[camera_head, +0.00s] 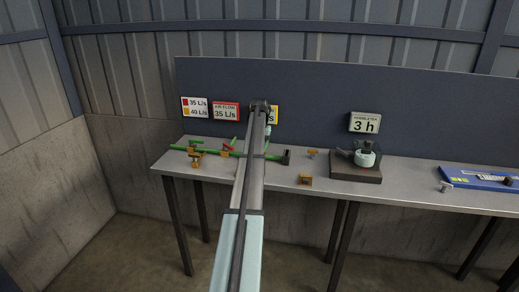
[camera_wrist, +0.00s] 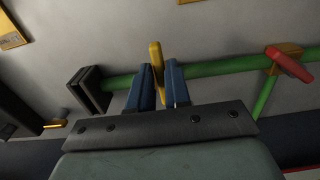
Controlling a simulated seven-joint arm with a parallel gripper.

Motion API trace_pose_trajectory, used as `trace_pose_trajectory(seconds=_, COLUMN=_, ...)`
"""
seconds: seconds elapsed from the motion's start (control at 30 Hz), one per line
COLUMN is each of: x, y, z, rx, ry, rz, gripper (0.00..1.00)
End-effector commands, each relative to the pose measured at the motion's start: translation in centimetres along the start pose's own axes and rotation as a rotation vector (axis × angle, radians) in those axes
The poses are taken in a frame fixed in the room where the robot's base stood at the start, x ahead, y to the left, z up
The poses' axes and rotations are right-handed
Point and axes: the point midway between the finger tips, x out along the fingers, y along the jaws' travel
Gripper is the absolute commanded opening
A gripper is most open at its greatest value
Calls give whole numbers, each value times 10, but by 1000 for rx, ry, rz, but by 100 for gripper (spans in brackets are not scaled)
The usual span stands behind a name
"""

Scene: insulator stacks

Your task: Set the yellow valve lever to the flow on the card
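The yellow valve lever (camera_wrist: 157,60) stands across a green pipe (camera_wrist: 205,69) in the wrist view. My gripper (camera_wrist: 160,72) has its two blue fingers close on either side of the lever, with little or no gap visible, and looks shut on it. In the head view my arm hides the lever and my fingertips. The white card (camera_head: 194,108) reads red 35 L/s and yellow 40 L/s. A red card (camera_head: 226,112) reads air flow 35 L/s. A yellow-edged card (camera_head: 273,115) is mostly hidden behind my arm.
A red lever (camera_wrist: 289,64) sits on the same pipe to the right in the wrist view. A dark block (camera_wrist: 90,90) ends the pipe at left. The table (camera_head: 405,187) also bears a dark base with a pale round part (camera_head: 364,158) and a blue board (camera_head: 482,178).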

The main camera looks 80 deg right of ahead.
Motion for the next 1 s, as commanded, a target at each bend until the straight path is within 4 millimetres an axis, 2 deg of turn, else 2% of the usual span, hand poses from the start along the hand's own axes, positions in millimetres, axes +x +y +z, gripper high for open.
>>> trace_pose_trajectory(seconds=0.03, x=0, y=0, z=0, rx=0, ry=0, rz=0, gripper=12)
trace_pose_trajectory(seconds=0.17, x=0, y=0, z=0, rx=0, ry=0, rz=0, gripper=0)
trace_pose_trajectory(seconds=0.77, x=0, y=0, z=0, rx=-6, ry=0, rz=0, gripper=0)
trace_pose_trajectory(seconds=1.0, x=0, y=3, z=0, rx=-81, ry=0, rz=0, gripper=0)
